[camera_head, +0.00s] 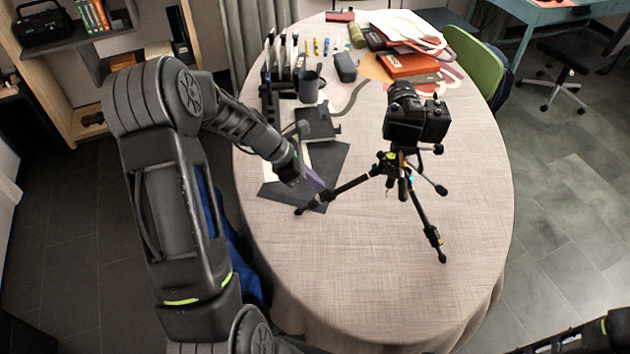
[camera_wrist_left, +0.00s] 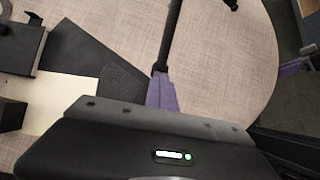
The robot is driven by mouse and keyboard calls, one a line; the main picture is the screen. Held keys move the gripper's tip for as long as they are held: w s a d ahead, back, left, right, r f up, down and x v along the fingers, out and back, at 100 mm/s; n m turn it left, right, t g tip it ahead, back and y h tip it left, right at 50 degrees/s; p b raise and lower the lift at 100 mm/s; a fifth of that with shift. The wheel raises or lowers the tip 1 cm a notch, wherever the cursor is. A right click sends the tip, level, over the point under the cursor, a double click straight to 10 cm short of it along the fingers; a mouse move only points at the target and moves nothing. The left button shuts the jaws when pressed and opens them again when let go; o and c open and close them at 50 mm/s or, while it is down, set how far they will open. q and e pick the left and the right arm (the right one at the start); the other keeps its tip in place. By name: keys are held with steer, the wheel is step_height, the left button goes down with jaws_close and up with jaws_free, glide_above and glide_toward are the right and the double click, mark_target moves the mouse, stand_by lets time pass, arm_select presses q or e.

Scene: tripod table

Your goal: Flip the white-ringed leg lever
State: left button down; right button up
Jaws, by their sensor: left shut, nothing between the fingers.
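A black camera (camera_head: 417,122) sits on a black tripod (camera_head: 403,175) on the table. One tripod leg (camera_head: 350,186) reaches left toward my left gripper. Another leg (camera_head: 424,220) reaches toward the front. My left gripper (camera_head: 321,190) has purple fingers, which are shut and empty, at the lower part of the left leg. In the left wrist view, the fingers (camera_wrist_left: 162,92) line up with the lower end of the leg (camera_wrist_left: 172,35). I cannot tell whether they touch it. The white-ringed lever cannot be made out; my fingers may cover it. My right gripper is out of view.
Dark flat sheets (camera_head: 322,165) lie under and beside the left gripper. The table's front and right (camera_head: 380,300) are clear.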

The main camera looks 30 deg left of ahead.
arm_select(q)
steer(key=shift+w+d+r, duration=0.2)
steer(key=shift+r, duration=0.05)
steer(key=c, duration=2.2)
jaws_free()
steer(key=c, duration=1.9)
jaws_free()
steer(key=shift+p, duration=0.3)
steer(key=p+v, duration=0.3)
steer(key=v, duration=0.3)
steer(key=shift+p, duration=0.4)
steer(key=shift+s+d+f, duration=0.1)
